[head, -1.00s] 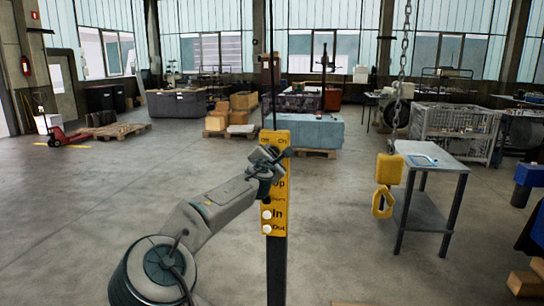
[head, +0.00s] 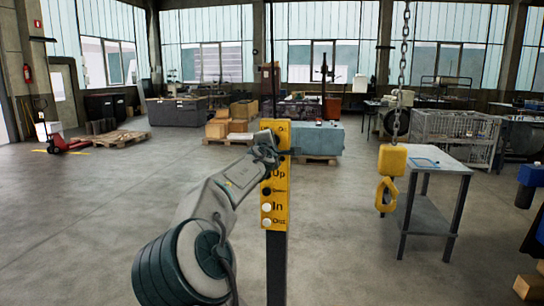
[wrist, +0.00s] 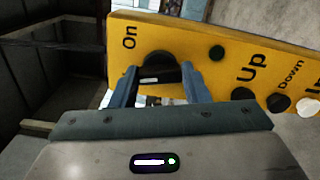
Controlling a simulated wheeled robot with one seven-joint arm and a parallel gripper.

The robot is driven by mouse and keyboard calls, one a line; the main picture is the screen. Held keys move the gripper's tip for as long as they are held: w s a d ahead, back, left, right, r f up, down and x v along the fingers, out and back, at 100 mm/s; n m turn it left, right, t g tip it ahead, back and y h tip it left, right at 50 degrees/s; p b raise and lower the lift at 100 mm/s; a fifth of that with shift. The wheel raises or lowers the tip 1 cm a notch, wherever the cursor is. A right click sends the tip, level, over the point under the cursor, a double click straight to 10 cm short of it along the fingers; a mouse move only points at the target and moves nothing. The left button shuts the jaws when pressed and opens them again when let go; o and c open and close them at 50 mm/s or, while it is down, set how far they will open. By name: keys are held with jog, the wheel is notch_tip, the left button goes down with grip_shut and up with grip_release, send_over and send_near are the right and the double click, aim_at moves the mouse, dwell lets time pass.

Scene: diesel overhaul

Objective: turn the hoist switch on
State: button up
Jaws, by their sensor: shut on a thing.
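The yellow hoist control panel (head: 275,205) stands upright on a dark post in the head view. In the wrist view the panel (wrist: 215,35) fills the upper right, with "On", "Up" and "Down" lettering. The hoist switch is a round black knob (wrist: 158,62) beside the "On" label. My gripper (wrist: 159,74) has its two fingers on either side of the knob and is shut on it. In the head view my gripper (head: 270,150) covers the upper part of the panel and hides the knob. The "Off" label is not readable there.
The yellow hoist hook (head: 387,190) hangs on a chain (head: 401,75) to the right, by a grey metal table (head: 430,160). Round buttons (wrist: 241,94) sit beside the "Up" and "Down" labels. The floor around the post is clear.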

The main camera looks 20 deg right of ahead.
jog(key=m+b, duration=1)
jog(key=m, duration=0.1)
jog(key=shift+f+m+b, duration=0.15)
jog(key=shift+m+b, duration=0.15)
dwell(0.4)
jog(key=o, duration=1)
